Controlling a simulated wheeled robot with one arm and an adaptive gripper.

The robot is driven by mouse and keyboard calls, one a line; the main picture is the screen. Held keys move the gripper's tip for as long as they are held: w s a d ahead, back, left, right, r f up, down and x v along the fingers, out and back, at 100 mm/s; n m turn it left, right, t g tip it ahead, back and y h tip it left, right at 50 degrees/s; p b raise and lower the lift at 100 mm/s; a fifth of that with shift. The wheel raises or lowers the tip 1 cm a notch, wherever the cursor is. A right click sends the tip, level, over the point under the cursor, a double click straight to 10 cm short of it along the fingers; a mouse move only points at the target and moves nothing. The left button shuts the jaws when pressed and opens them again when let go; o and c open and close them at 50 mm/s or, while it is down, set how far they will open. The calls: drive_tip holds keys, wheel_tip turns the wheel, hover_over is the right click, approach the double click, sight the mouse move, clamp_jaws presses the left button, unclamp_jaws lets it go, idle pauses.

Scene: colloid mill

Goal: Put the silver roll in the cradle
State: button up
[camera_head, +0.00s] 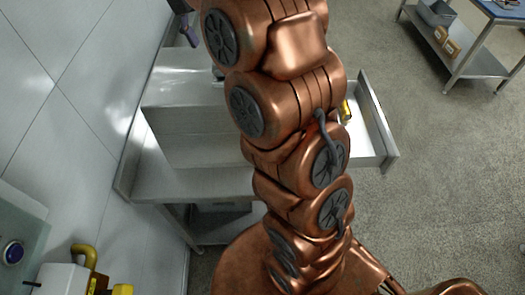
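I cannot make out the silver roll or the cradle in the head view. My copper-coloured arm rises through the middle of the picture and leaves it at the top, hiding much of the bench behind it. My gripper cannot be made out. A small dark part (188,30) shows at the top left beside the arm, too little to tell what it is.
A grey metal bench (190,184) with a raised block stands behind my arm, against white wall panels (60,120). An open drawer (382,130) juts out at right, a yellow thing (345,111) in it. Yellow-fitted equipment (65,278) is lower left. Right floor is clear up to a cart (470,60).

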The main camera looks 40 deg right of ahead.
drive_tip(key=s+a+f+m+y, duration=0.1)
drive_tip(key=s+f+m, duration=0.3)
drive_tip(key=s+m, duration=0.4)
drive_tip(key=s+a+f+m+y, duration=0.1)
drive_tip(key=s+a+f+m, duration=0.3)
drive_tip(key=s+m, duration=0.5)
drive_tip(key=s+a+f+m, duration=0.2)
drive_tip(key=s+f+m, duration=0.3)
drive_tip(key=s+m, duration=0.4)
drive_tip(key=s, duration=0.5)
drive_tip(key=shift+s+a+f+y, duration=0.15)
drive_tip(key=shift+a+f+y, duration=0.15)
drive_tip(key=shift+f+y, duration=0.1)
drive_tip(key=shift+f+b, duration=0.25)
drive_tip(key=shift+b, duration=0.05)
